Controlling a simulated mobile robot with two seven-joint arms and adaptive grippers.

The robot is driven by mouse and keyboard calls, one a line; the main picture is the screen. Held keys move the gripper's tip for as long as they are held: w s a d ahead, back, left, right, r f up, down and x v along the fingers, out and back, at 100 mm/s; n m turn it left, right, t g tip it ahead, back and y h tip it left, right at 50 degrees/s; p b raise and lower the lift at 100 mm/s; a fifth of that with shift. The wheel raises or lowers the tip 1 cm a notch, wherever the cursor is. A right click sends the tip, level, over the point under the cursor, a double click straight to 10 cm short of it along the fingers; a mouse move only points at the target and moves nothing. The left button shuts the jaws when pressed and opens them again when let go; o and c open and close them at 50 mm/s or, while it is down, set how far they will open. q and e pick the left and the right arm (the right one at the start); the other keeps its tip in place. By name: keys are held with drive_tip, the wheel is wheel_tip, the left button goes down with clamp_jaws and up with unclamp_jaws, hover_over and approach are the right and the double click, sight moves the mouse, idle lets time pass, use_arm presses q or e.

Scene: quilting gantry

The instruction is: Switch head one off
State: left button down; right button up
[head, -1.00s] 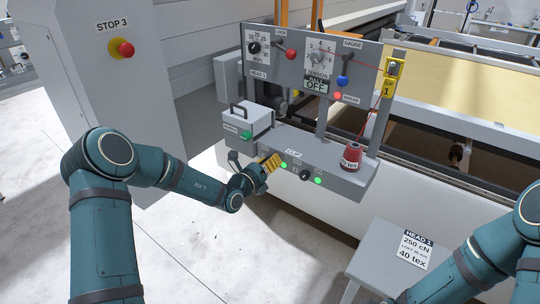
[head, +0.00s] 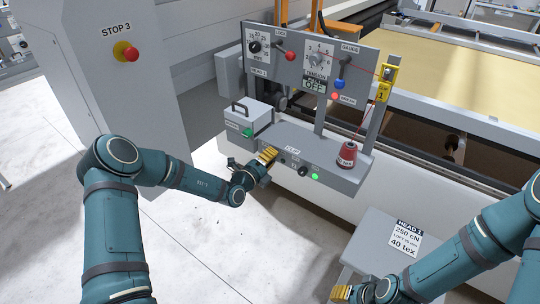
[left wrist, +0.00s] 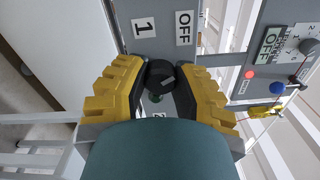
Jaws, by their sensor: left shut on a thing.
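My left gripper (head: 265,160) is at the left end of the grey control box (head: 340,183) on the panel front. In the left wrist view its yellow fingers (left wrist: 160,85) are shut on a black knob (left wrist: 160,72), beside a "1" plate (left wrist: 144,27) and an "OFF" plate (left wrist: 184,28). A small lamp (left wrist: 156,98) by the knob looks dark green and unlit. In the head view the knob is hidden by the fingers. A second knob (head: 303,171) has a lit green lamp (head: 314,176). My right gripper (head: 341,293) is low in the picture; its opening is unclear.
A HEAD 1 panel (head: 300,68) with dials and levers stands above the box. A red thread cone (head: 347,155) sits at its right. A red stop button (head: 131,54) is on the left cabinet. A grey stand (head: 372,240) with a card is at lower right.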

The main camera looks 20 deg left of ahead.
use_arm(q)
drive_tip(key=shift+s+d+f, duration=0.1)
idle(0.3)
drive_tip(key=c, duration=0.7)
unclamp_jaws()
drive_tip(key=v, duration=1.2)
